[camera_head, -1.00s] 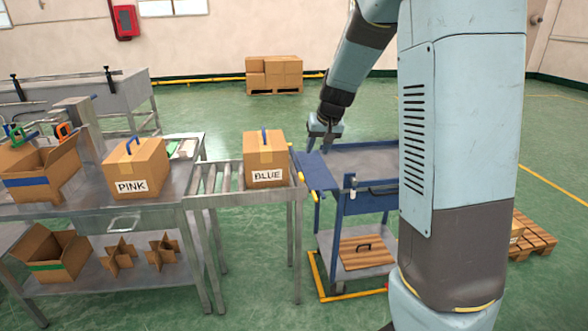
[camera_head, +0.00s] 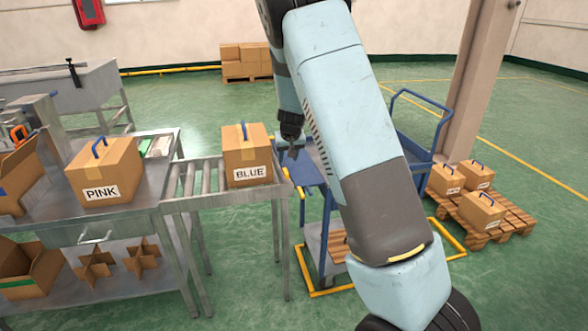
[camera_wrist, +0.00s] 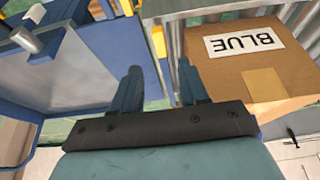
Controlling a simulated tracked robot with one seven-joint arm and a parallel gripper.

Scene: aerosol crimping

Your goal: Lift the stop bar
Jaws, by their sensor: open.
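I cannot surely tell which part is the stop bar. The conveyor's grey end frame and a small yellow part (camera_wrist: 158,42) show just beyond the fingertips. The BLUE box (camera_head: 246,155) sits upright on the rollers near this end, and in the wrist view it (camera_wrist: 245,65) is right of the fingers.
A blue cart (camera_head: 308,172) stands against the conveyor end, largely behind my arm. The PINK box (camera_head: 105,172) stands on the table at left. A pallet (camera_head: 505,215) with boxes is at right.

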